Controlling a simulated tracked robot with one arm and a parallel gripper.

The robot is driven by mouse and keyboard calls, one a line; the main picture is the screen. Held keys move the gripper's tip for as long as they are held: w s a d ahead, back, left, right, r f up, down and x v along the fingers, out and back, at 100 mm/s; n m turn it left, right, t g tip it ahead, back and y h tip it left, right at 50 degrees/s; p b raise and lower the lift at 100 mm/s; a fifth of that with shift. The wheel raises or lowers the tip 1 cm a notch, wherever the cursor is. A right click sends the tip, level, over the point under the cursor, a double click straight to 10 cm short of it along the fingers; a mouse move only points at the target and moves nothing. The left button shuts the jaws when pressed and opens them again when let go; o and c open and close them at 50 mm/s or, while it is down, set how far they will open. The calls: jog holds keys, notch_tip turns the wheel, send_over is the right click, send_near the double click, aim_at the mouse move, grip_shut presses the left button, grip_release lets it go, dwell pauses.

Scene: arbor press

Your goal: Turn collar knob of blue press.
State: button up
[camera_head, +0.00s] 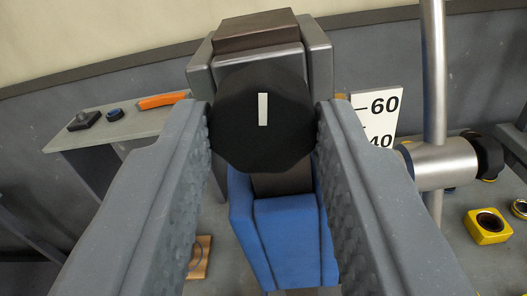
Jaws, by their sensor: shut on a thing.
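The collar knob (255,140) is a dark, many-sided knob with a white mark, seen face-on in the middle of the view. The white mark stands nearly upright, a little above the knob's centre. My gripper (263,135) is shut on the knob, with one grey textured finger against its left side and the other against its right. The blue press (290,240) shows below and behind the knob. Its grey head (318,62) with a brown top block rises behind the knob. My fingers hide parts of the press on both sides.
A white scale plate (380,112) marked 60 and 40 stands right of the knob. A vertical metal rod (434,70) and a horizontal cylinder (445,160) with a dark end are farther right. A yellow block (486,228) lies at lower right. A grey shelf (125,126) with an orange-handled item (162,100) is at left.

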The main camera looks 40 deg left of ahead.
jog(key=m+p, duration=0.1)
jog(key=m, duration=0.1)
jog(key=m+p, duration=0.2)
jog(key=shift+r+m, duration=0.2)
jog(key=shift+m, duration=0.1)
jog(key=m+p, duration=0.4)
jog(key=shift+r+m+p, duration=0.15)
jog(key=shift+m+p, duration=0.15)
jog(key=m+p, duration=0.6)
jog(key=shift+f, duration=0.2)
jog(key=shift+m, duration=0.3)
jog(key=shift+f, duration=0.2)
jog(key=o, duration=1)
jog(key=shift+d, duration=0.15)
